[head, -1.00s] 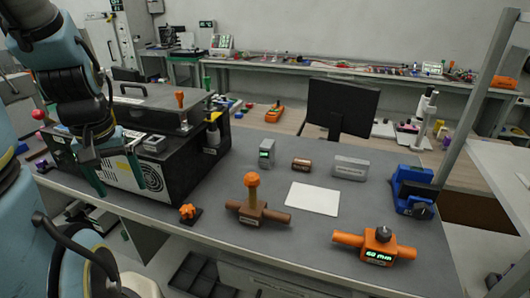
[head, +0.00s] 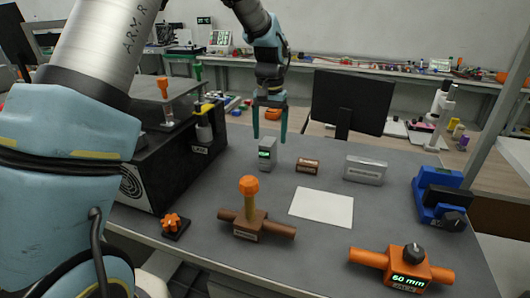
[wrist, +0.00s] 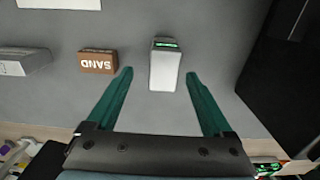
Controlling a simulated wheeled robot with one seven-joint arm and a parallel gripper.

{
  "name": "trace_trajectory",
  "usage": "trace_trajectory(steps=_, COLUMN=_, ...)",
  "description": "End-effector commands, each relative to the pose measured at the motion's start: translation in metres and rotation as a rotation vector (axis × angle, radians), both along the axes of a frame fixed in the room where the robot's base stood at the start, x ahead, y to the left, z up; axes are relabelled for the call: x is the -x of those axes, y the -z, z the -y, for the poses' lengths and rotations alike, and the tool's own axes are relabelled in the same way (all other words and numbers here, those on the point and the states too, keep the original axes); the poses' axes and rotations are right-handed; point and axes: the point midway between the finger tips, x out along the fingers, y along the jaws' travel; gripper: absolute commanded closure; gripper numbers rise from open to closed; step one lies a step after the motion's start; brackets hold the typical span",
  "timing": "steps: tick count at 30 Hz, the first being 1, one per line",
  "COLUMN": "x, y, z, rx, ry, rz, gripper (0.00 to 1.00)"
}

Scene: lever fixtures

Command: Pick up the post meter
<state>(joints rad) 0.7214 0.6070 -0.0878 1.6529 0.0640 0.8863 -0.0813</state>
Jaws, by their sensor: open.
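The post meter looks to be the small upright grey box (head: 268,155) with a green lit display, standing on the grey table. It also shows in the wrist view (wrist: 165,70), from above, between and just beyond the fingertips. My gripper (head: 269,140) is open above it, with one teal finger to each side. In the wrist view my gripper (wrist: 160,76) holds nothing, and its fingers are apart from the box.
A brown block marked SAND (wrist: 98,62) stands close beside the box. A silver box (head: 365,170), a white sheet (head: 322,207), a brown valve with an orange knob (head: 250,215) and an orange 60 mm fixture (head: 403,268) are on the table. A black machine (head: 165,170) stands left.

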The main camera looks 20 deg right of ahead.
Motion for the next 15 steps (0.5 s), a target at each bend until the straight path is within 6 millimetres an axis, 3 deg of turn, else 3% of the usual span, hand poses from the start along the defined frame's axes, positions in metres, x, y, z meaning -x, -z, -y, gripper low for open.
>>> trace_trajectory(steps=15, x=-0.002, y=0.055, z=-0.005, rx=-0.003, ry=-0.003, rz=-0.002, gripper=0.15)
